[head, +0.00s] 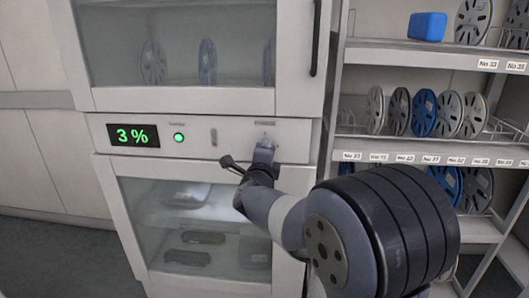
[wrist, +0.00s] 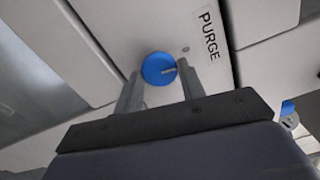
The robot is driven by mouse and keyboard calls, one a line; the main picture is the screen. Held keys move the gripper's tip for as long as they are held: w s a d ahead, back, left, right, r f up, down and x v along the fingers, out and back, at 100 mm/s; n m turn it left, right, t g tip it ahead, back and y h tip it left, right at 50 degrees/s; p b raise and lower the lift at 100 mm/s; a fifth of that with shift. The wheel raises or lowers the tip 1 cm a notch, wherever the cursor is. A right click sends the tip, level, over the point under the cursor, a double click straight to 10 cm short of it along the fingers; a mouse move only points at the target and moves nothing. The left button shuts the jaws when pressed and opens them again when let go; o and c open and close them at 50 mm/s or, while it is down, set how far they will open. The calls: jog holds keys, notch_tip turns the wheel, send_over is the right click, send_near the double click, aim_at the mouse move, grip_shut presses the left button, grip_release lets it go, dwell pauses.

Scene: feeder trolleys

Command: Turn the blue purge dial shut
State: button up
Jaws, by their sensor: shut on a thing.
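The blue purge dial (wrist: 156,66) sits on the white panel in the wrist view, beside the PURGE label (wrist: 208,36). A small grey dot is on the panel at the dial's upper right. My gripper (wrist: 158,76) has one finger on each side of the dial and is shut on it. In the head view my gripper (head: 264,146) reaches the right end of the cabinet's control panel (head: 240,133) and hides the dial.
The display (head: 133,135) reads 3 %, with a lit green lamp (head: 179,137) beside it. Glass doors lie above and below the panel; the upper door's black handle (head: 316,38) is close by. A reel rack (head: 400,140) with several reels stands on the right.

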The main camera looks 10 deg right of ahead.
jog(key=shift+n, duration=0.8)
jog(key=o, duration=1)
jog(key=shift+c, duration=0.2)
jog(key=v, duration=1)
jog(key=shift+s+p, duration=0.35)
jog(key=shift+s, duration=0.05)
jog(key=shift+w+a, duration=0.1)
